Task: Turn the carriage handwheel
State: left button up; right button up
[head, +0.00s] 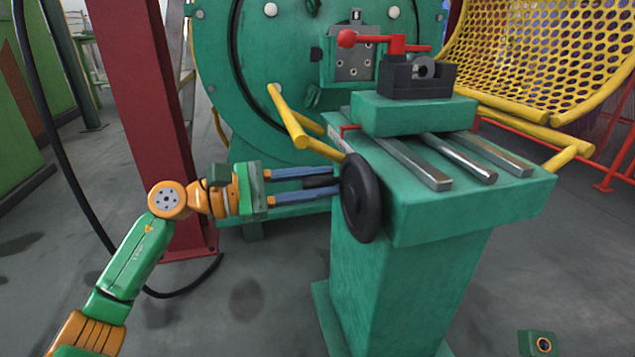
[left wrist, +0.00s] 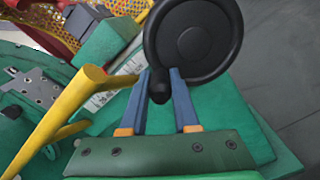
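The carriage handwheel (head: 360,198) is a black disc on the left side of the green carriage pedestal (head: 412,285). In the left wrist view its round face (left wrist: 193,42) is at the top. A short black handle (head: 320,182) sticks out from it towards my left gripper (head: 325,184). The gripper's two blue fingers lie on either side of the handle, close against it, with their tips near the wheel. In the left wrist view the handle (left wrist: 160,86) fills the gap between the fingertips (left wrist: 161,75). My right gripper does not show.
A yellow bar (head: 296,128) runs close above my left gripper towards the wheel. Metal rails (head: 460,158) and a block with a red lever (head: 395,43) top the carriage. A dark red column (head: 145,90) stands behind my left arm. Open floor lies in front.

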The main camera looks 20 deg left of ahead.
pick_arm(q)
jog(key=o, duration=0.4)
jog(key=v, duration=0.7)
